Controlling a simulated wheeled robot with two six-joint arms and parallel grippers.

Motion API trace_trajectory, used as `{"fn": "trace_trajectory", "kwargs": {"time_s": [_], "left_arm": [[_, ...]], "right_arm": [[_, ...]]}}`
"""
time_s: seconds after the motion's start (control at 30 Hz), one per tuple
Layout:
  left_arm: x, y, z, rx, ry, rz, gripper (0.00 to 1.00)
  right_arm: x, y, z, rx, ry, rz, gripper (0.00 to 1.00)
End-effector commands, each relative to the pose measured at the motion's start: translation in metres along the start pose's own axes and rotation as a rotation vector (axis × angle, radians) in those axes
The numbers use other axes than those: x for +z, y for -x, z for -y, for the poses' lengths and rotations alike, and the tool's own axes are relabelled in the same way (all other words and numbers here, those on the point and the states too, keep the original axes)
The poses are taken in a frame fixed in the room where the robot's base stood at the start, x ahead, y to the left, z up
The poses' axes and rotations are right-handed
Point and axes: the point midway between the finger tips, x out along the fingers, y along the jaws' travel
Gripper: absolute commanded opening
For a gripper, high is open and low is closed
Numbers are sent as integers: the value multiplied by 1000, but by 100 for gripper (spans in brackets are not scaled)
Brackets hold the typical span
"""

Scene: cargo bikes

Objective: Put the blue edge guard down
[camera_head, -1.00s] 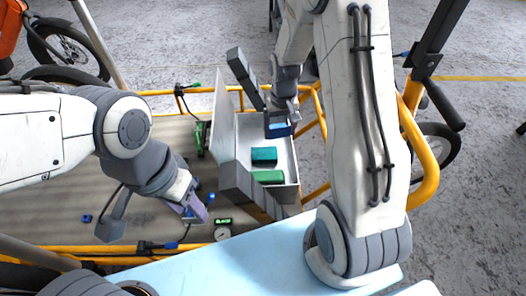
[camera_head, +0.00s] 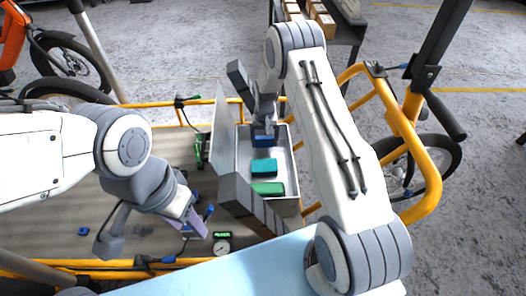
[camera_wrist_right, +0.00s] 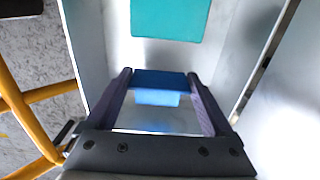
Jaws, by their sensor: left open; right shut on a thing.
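The blue edge guard (camera_head: 264,142) is in my right gripper (camera_head: 264,132), at the far end of an open, pale metal box (camera_head: 285,207). In the right wrist view the guard (camera_wrist_right: 160,79) lies crosswise between the two fingers of the gripper (camera_wrist_right: 162,84), which is shut on it. The box floor shows below; I cannot tell whether the guard touches it. A teal edge guard (camera_head: 264,167) and a green one (camera_head: 267,188) lie nearer in the box. My left gripper (camera_head: 194,226) is open, low over the cargo bed, left of the box.
The box's raised lid (camera_head: 221,130) stands along its left side. Dark grey blocks stand close to the box. A gauge (camera_head: 221,247) and a small green display (camera_head: 222,234) lie near my left gripper. Yellow bike rails (camera_head: 405,120) run at the right.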

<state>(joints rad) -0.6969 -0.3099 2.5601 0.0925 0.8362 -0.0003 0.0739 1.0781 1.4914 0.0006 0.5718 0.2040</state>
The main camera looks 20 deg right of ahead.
Motion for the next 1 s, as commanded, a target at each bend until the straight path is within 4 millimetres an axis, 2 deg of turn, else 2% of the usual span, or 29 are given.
{"fn": "trace_trajectory", "kwargs": {"time_s": [0.17, 0.4, 0.8, 0.83, 0.87, 1.0], "left_arm": [[0, -5, 0, 0, 0, 0, 50], [1, -20, 1, 0, 0, 0, 50], [1, -21, 2, 0, 0, 0, 50], [1, -21, 2, 0, 0, 0, 50], [1, -20, 1, 0, 0, 0, 50], [1, -20, 2, 0, 0, 0, 50]], "right_arm": [[-4, -9, 5, 0, 0, 1, 34], [-4, -43, 5, 0, -1, 1, 34], [-4, -47, 5, 0, -1, 0, 34], [-4, -47, 5, 0, -1, 0, 90], [-4, -47, 5, 0, -1, 0, 100], [-4, -46, 5, 0, -1, 0, 100]]}}
